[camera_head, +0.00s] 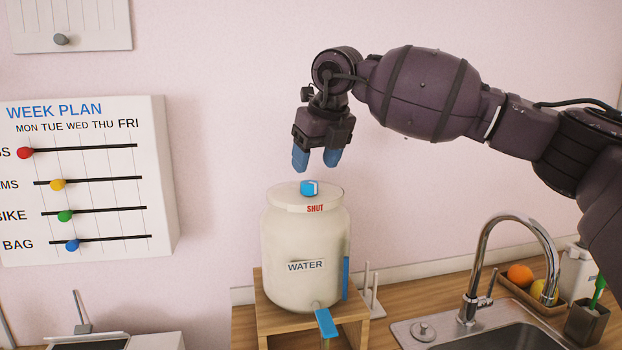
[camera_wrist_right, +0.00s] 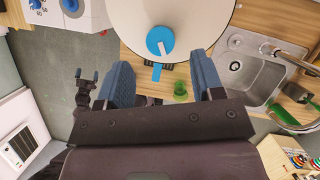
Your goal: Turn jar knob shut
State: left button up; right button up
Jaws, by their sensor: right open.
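The white jar (camera_head: 304,245) marked WATER stands on a wooden stand, with a blue tap (camera_head: 325,322) low at its front. A small blue knob (camera_head: 309,188) with a white mark sits on its lid, near a red SHUT label (camera_head: 315,208). In the wrist view the knob (camera_wrist_right: 160,41) shows a white line slanting toward lower right. My right gripper (camera_head: 317,160) is above the knob, pointing down, open and apart from it; its fingers (camera_wrist_right: 165,85) show empty.
A sink (camera_head: 490,334) with a curved faucet (camera_head: 513,222) is right of the jar. A fruit tray (camera_head: 530,297) lies behind it. A week plan board (camera_head: 85,180) hangs at left. A green cup (camera_wrist_right: 180,90) shows near the tap.

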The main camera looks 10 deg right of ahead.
aim_at(310, 182)
jog(key=shift+x, duration=2.5)
jog(key=c, duration=0.9)
